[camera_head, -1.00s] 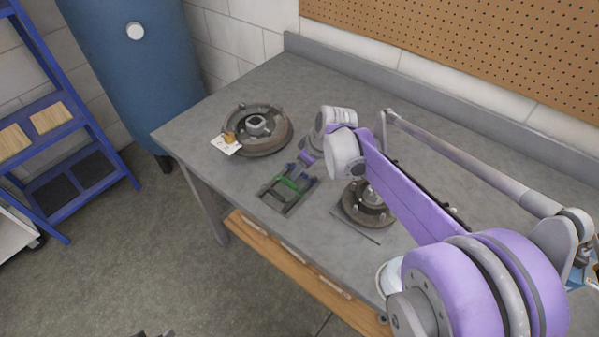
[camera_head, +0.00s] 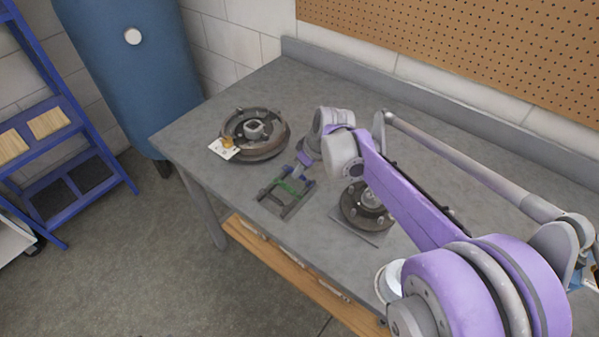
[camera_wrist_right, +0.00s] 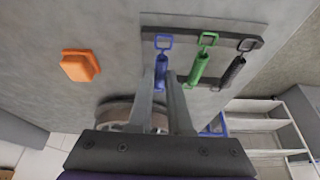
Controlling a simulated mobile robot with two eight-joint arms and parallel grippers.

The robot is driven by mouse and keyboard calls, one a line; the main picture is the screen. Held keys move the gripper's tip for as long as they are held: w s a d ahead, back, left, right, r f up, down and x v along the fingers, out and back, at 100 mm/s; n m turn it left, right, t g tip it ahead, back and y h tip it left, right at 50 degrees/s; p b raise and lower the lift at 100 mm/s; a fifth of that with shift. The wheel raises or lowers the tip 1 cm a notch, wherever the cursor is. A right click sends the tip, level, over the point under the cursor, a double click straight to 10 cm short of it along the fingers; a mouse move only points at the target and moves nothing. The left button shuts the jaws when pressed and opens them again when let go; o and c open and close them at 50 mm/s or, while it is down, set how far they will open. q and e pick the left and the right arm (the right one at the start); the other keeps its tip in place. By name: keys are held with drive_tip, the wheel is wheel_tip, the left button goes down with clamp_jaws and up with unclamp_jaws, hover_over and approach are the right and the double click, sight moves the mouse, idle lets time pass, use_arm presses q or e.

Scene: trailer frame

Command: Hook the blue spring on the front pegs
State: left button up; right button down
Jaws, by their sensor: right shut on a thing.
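The blue spring (camera_wrist_right: 161,71) has a square loop at its top end and lies between the fingers of my right gripper (camera_wrist_right: 163,82), which is shut on it. Its loop overlaps the dark upper bar (camera_wrist_right: 222,37) of the rack in the wrist view; I cannot tell whether it is over a peg. Its lower end is hidden by the fingers. In the head view, my right gripper (camera_head: 300,170) is at the far edge of the dark rack (camera_head: 270,198), and the blue spring is hard to make out. My left gripper is not in view.
A green spring (camera_wrist_right: 200,66) and a black spring (camera_wrist_right: 234,71) hang right beside the blue one. A brake drum (camera_head: 262,152) and a hub (camera_head: 365,212) flank the rack on the grey bench (camera_head: 300,85).

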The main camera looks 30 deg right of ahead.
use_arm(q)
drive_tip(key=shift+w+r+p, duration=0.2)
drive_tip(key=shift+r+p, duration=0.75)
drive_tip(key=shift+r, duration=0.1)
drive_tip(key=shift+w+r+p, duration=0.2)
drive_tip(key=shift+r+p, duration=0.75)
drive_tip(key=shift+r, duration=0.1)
use_arm(e)
wheel_tip(320, 180, up, 12)
drive_tip(key=shift+r, duration=0.25)
